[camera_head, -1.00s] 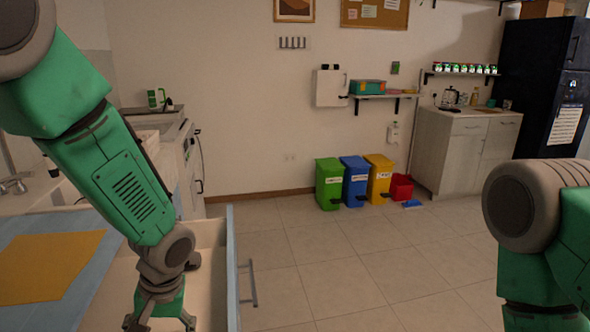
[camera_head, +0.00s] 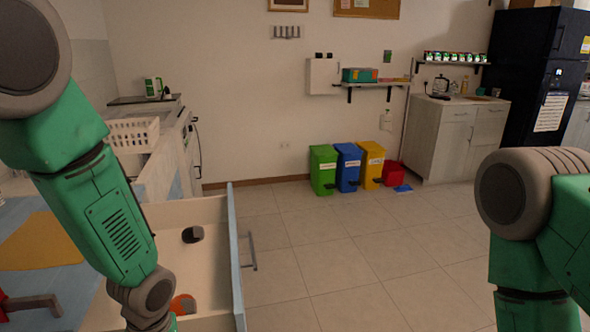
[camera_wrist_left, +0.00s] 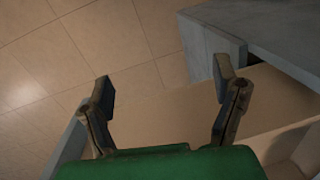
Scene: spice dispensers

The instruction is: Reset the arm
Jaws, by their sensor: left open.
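My left arm (camera_head: 105,215) comes in from the left in the head view and reaches down over an open drawer (camera_head: 215,215). The left gripper is below the bottom edge of that view. In the left wrist view the left gripper (camera_wrist_left: 165,95) is open, with nothing between its fingers. Pale floor tiles show beyond its fingertips. My right arm (camera_head: 530,230) shows at the right edge of the head view, and its gripper is out of view.
A dark small object (camera_head: 192,234) and an orange-red item (camera_head: 183,304) lie in the drawer. A blue worktop with a yellow mat (camera_head: 40,243) is at left. Green (camera_head: 323,170), blue (camera_head: 348,167) and yellow (camera_head: 370,165) bins stand by the far wall. The middle floor is clear.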

